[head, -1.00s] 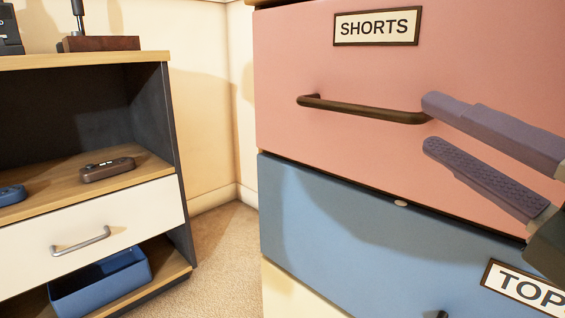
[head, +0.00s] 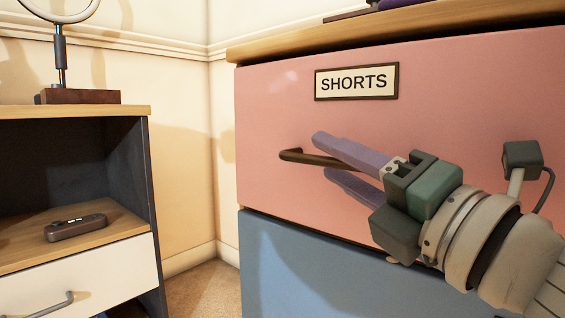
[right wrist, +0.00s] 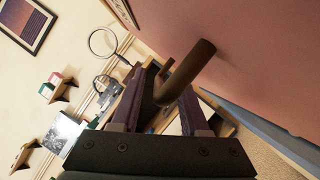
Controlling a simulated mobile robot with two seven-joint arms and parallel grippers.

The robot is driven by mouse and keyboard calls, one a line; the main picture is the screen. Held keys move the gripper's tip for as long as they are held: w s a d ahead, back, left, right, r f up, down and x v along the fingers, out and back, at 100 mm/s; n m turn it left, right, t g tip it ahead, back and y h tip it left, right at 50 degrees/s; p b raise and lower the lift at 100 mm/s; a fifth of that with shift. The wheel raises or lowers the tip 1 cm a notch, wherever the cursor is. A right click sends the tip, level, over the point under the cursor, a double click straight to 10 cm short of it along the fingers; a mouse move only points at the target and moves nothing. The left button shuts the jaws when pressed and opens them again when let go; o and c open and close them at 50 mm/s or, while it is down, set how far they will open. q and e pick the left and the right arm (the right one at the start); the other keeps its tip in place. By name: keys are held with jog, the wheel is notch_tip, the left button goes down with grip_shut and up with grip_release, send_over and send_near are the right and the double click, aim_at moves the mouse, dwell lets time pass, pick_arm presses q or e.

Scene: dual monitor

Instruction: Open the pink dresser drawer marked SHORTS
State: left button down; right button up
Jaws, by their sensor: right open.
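The pink drawer (head: 450,110) has a framed SHORTS label (head: 357,82) and a dark bar handle (head: 293,155). Its front looks about flush with the blue drawer below. My right gripper (head: 322,157) is in front of the pink drawer, its two purple fingers open, one above and one below the handle bar. In the right wrist view the handle (right wrist: 185,72) reaches in between the fingers (right wrist: 158,90). I cannot tell whether a finger touches it. The handle's right part is hidden behind my gripper. My left gripper is not in view.
The blue drawer (head: 290,275) lies directly below. The dresser's wooden top (head: 420,32) overhangs above. At left stands a shelf unit (head: 130,112) with a brown controller-like object (head: 76,227) and a ring on a stand (head: 61,60). A wall corner lies between.

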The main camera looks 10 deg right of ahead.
jog(key=shift+w+a+r, duration=0.1)
jog(key=shift+w, duration=0.1)
grip_shut()
dwell(0.3)
dwell(1.1)
